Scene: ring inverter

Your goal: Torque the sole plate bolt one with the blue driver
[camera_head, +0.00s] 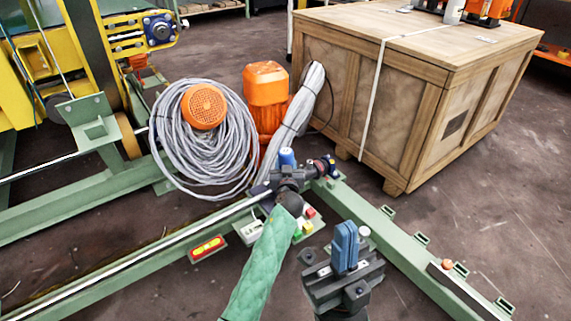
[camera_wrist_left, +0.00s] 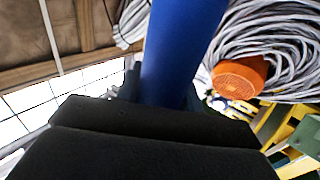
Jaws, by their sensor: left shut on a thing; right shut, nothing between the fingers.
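The blue driver (camera_head: 287,157) stands up out of my left gripper (camera_head: 287,174), at the corner of the green frame. In the left wrist view the driver (camera_wrist_left: 182,50) is a thick blue shaft behind the black jaws of the left gripper (camera_wrist_left: 160,115). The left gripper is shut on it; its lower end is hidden. My right gripper (camera_head: 346,246), with blue fingertips, is shut and empty to the right of the left forearm. A sole plate bolt cannot be made out with certainty; the left gripper and arm cover part of the frame.
The green frame rail (camera_head: 400,240) runs down to the right, with small brackets and an orange knob (camera_head: 447,264). Grey coiled cable (camera_head: 170,140) and an orange motor (camera_head: 266,95) stand behind. A wooden crate (camera_head: 370,105) fills the back right. Floor at right is clear.

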